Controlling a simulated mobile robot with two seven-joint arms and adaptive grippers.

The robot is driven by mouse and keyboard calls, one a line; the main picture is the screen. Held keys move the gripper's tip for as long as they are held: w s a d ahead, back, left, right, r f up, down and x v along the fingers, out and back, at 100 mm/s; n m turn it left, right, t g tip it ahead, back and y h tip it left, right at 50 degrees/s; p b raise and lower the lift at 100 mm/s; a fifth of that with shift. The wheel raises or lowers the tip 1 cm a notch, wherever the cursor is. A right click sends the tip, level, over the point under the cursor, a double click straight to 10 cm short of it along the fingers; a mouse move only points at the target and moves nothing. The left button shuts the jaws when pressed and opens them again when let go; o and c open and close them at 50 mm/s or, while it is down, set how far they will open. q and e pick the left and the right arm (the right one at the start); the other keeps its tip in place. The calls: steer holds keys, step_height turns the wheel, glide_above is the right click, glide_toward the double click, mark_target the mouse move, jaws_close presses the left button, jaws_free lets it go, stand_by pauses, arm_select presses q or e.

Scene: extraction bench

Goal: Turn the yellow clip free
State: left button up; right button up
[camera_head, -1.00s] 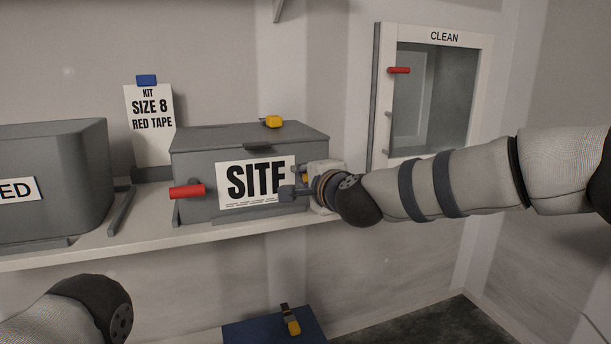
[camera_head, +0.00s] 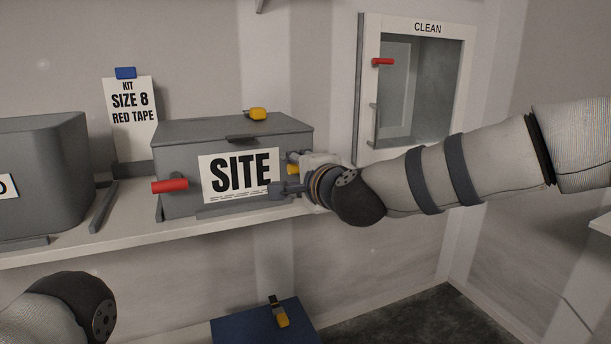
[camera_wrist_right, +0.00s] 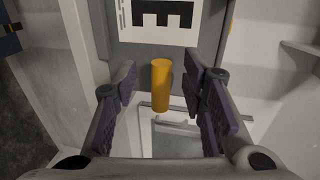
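The grey box labelled SITE (camera_head: 183,196) stands on the shelf. A yellow clip (camera_head: 293,169) at its front right is partly hidden by my right gripper (camera_head: 284,180). In the right wrist view the clip shows as a yellow cylinder (camera_wrist_right: 161,86) standing out from the box front, near the label's last letter. My right gripper's fingers (camera_wrist_right: 162,74) are open on either side of it, with gaps visible on both sides. Another yellow clip (camera_head: 258,114) is on top of the lid. My left arm shows at bottom left; its gripper is out of view.
A red handle (camera_head: 169,185) sticks out at the box's left front. Another grey container (camera_head: 45,150) stands farther left, beside a sign (camera_head: 130,110). A cabinet marked CLEAN (camera_head: 368,95) is behind at right. A blue surface (camera_head: 240,332) with a yellow-and-black piece (camera_head: 280,315) lies below.

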steer(key=v, duration=0.8)
steer(key=shift+s, duration=0.15)
steer(key=shift+d+r, duration=0.1)
